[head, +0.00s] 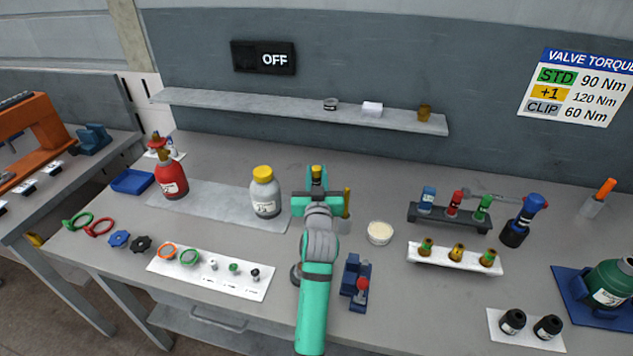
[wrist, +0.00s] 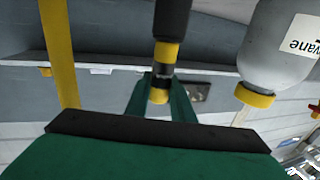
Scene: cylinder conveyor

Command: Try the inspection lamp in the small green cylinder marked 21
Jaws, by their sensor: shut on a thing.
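My gripper (head: 317,190) is over the middle of the bench, shut on a black and yellow rod-like thing. That thing looks like the inspection lamp (wrist: 168,48); its yellow end (head: 317,171) shows above the jaws in the head view. In the wrist view my green fingers (wrist: 160,95) close around its yellow-ended part. A green cylinder (head: 610,282) lies or stands on a blue mat (head: 563,290) at the far right, cut by the picture edge. Its label is too small to read, so I cannot tell if it says 21. It is well apart from my gripper.
A grey yellow-capped cylinder (head: 265,193) stands just left of my gripper. A yellow upright strip (head: 346,203) is close on the right. Right lie a white dish (head: 380,233), a socket rack (head: 450,219), a white fittings tray (head: 455,261) and two black parts. A dark sign (head: 263,58) reads OFF.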

